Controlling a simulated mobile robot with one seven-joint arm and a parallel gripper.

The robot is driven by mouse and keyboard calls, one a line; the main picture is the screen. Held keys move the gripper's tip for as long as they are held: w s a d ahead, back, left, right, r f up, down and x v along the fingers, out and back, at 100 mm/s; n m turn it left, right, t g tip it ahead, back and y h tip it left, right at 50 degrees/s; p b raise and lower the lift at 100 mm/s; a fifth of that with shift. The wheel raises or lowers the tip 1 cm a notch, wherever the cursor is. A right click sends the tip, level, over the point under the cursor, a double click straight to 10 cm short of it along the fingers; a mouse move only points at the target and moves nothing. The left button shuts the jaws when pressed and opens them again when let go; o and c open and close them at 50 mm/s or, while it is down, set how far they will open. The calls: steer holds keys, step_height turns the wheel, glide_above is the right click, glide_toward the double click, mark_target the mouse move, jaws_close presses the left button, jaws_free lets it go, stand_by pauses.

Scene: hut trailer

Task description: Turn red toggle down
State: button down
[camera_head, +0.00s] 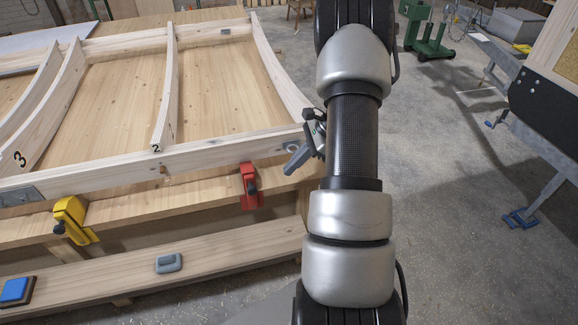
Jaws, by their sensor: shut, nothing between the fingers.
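The red toggle (248,180) is a small red block with a dark part on its front. It is mounted on the front of the wooden frame, left of my arm. Whether its lever is up or down is hard to tell at this size. My gripper (293,165) shows at the left edge of my arm, to the right of the red toggle and slightly higher in the picture. Its fingers are shut and empty, apart from the toggle. Part of the gripper is hidden behind my arm.
A yellow toggle (73,218) sits further left on the frame. A grey handle (168,263) and a blue button (15,290) are on the lower plank (225,257). Curved wooden ribs (168,90) rise behind. Open concrete floor (450,220) lies to the right.

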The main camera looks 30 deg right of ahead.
steer(key=w+a+f, duration=0.3)
steer(key=a+f, duration=0.3)
steer(key=a, duration=0.1)
steer(key=shift+w+a+b, duration=0.15)
steer(key=shift+b, duration=0.15)
steer(key=shift+a, duration=0.1)
steer(key=w+a+g+h+p, duration=0.2)
steer(key=w+a+h+p, duration=0.1)
steer(key=a+h+p, duration=0.55)
steer(key=w+a+f+g+h+b, duration=0.2)
steer(key=a+f+h+b, duration=0.4)
steer(key=b, duration=1.1)
steer(key=a+f, duration=0.4)
steer(key=f, duration=0.2)
steer(key=shift+w+a+n, duration=0.25)
steer(key=shift+n, duration=0.15)
